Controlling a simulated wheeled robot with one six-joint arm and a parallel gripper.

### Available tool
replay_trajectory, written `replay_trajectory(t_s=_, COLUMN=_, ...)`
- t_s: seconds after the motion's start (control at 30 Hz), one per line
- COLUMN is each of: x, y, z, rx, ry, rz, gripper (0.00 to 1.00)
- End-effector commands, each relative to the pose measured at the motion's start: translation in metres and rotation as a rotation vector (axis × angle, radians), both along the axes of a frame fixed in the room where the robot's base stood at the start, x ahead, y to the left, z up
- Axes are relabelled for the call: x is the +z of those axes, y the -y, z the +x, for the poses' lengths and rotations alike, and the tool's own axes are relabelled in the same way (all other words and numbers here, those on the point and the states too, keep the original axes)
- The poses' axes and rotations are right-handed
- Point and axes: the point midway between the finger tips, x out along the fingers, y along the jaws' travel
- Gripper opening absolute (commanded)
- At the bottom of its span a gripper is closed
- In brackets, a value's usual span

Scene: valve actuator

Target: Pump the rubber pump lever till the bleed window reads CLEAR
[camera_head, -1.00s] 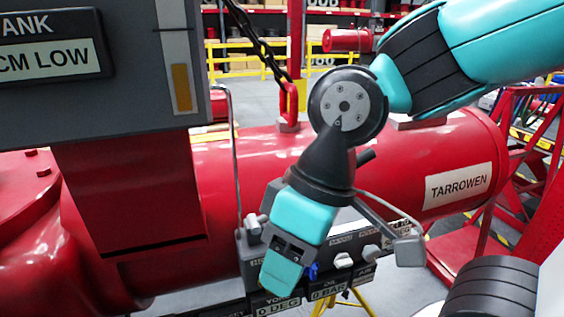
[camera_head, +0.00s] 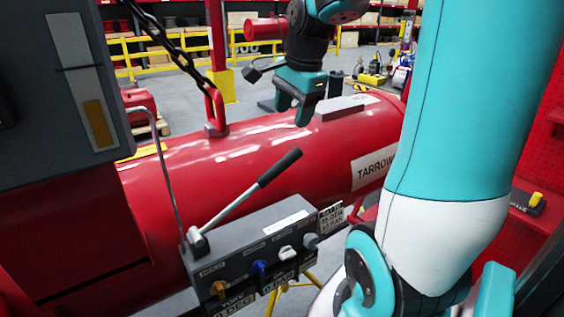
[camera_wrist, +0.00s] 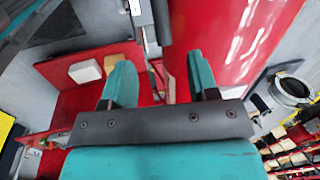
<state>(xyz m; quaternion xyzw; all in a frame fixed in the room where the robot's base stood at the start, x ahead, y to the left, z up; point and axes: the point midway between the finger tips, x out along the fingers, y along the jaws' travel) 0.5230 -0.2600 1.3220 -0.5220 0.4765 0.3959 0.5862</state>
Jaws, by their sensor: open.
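The pump lever is a silver rod with a black rubber grip (camera_head: 279,167), rising up and right from a pivot at the left end of a grey control box (camera_head: 255,240). Nothing holds it. My gripper (camera_head: 292,112) is raised over the red cylinder, beyond and above the grip and clear of it. In the wrist view my gripper (camera_wrist: 158,75) shows two teal fingers spread apart with nothing between them. I cannot make out a bleed window reading.
The box carries a yellow, a blue (camera_head: 259,268) and a white knob. A red cylinder (camera_head: 230,150) lies behind it, with a chain (camera_head: 165,40) on a red shackle. A grey cabinet (camera_head: 45,120) with a yellow-filled gauge stands at left. My arm fills the right.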

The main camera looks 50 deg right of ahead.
Motion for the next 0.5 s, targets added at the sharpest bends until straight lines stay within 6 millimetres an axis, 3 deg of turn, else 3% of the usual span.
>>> replay_trajectory(t_s=0.5, x=-0.112, y=0.003, z=0.026, rx=0.006, ry=-0.006, rz=0.003, gripper=0.54)
